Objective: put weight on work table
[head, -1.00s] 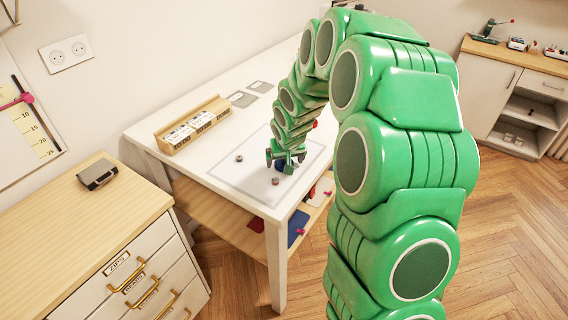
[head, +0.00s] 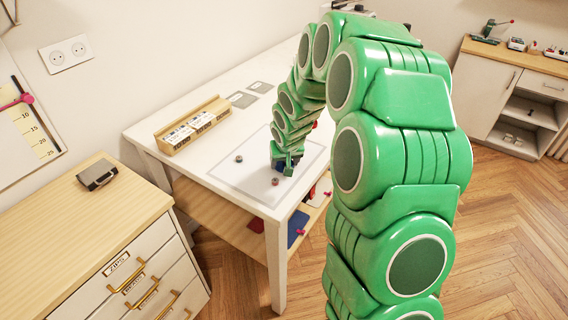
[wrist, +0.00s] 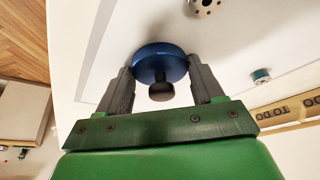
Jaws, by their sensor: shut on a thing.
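The weight (wrist: 160,58) is a blue disc with a dark knob. In the wrist view it sits between the two grey fingers of my gripper (wrist: 164,78), which is shut on it. In the head view my gripper (head: 287,166) is low over the white work table (head: 262,97), inside the outlined rectangle near the front. The weight is mostly hidden there by the fingers. I cannot tell whether it touches the tabletop.
Two small round pieces (head: 239,159) (head: 275,182) stand on the table near my gripper. A drawer cabinet (head: 60,220) stands at left, with a dark small box (head: 97,175).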

